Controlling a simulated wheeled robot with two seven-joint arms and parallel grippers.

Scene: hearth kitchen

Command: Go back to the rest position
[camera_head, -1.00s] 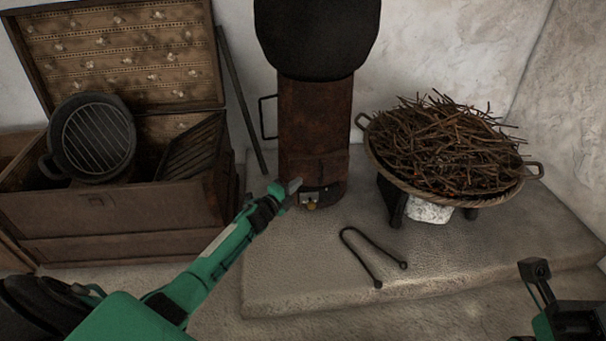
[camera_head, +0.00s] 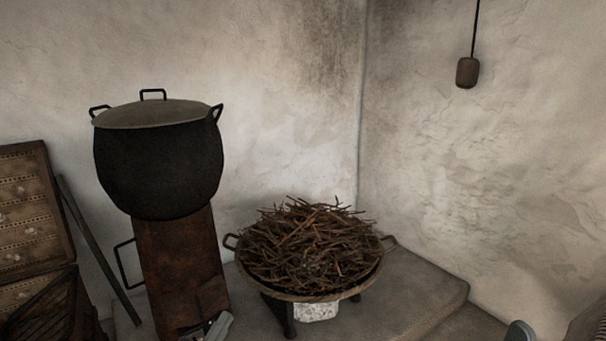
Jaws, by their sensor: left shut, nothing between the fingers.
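My left gripper (camera_head: 219,326) shows only as grey fingertips at the bottom edge, just in front of the lower part of the rusty stove (camera_head: 180,270). It is shut with nothing in it. The rest of my left arm is out of the picture. My right gripper cannot be made out. A small grey rounded shape (camera_head: 519,332) pokes up at the bottom right, and I cannot tell what it is.
A large black lidded pot (camera_head: 160,170) stands on the stove. A twig-filled pan (camera_head: 310,250) sits on the stone ledge (camera_head: 420,285). A wooden chest (camera_head: 30,220) stands at left, with a leaning rod (camera_head: 98,250) beside it. A brown block (camera_head: 467,72) hangs at upper right.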

